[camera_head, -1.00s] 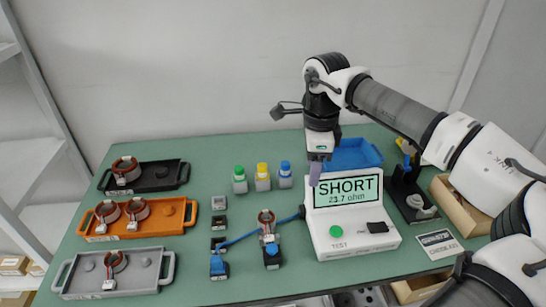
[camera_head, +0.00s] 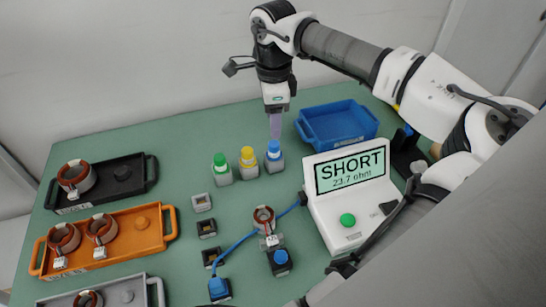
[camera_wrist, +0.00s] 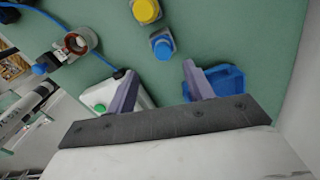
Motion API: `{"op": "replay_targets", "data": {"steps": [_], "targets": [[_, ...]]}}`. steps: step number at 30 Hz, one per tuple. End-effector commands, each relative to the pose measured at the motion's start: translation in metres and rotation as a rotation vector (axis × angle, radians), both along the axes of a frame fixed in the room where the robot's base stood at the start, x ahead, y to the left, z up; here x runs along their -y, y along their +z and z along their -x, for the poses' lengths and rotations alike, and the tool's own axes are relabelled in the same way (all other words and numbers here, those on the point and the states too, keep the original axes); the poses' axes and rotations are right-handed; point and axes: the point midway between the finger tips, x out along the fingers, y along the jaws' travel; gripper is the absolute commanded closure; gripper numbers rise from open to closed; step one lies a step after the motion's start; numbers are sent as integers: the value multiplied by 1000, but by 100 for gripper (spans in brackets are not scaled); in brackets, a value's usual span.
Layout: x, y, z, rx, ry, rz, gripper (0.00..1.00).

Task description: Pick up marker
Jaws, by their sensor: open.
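Three markers with grey square bases stand in a row on the green table: green-capped (camera_head: 221,167), yellow-capped (camera_head: 249,162) and blue-capped (camera_head: 274,157). My gripper (camera_head: 276,133) points down, just above or behind the blue-capped marker in the head view. In the wrist view my gripper (camera_wrist: 160,72) is open, its two purple fingers spread with nothing between them. The blue-capped marker (camera_wrist: 162,44) lies just beyond the fingertips there, and the yellow-capped marker (camera_wrist: 146,11) is further off. The green-capped marker is outside the wrist view.
A blue tray (camera_head: 345,139) is right of the markers. The white tester (camera_head: 322,212) reads SHORT, 23.7 ohm. A stator (camera_head: 264,216) sits in the middle with a blue cable. Black (camera_head: 145,173) and orange (camera_head: 128,249) trays and a grey tray stand left. Table is clear behind the markers.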

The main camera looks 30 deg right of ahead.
Motion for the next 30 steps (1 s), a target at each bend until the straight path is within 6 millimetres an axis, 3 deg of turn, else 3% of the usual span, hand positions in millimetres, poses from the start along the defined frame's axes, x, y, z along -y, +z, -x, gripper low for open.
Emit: {"op": "replay_targets", "data": {"steps": [1,3,11,19,28,30], "targets": [[0,-19,0,-2,1,-1,48],[0,-31,0,-1,0,0,48],[1,-49,0,0,0,0,48],[4,-89,-2,0,0,-2,48],[4,-94,-2,0,0,0,48],[4,-94,-2,0,0,0,56]]}}
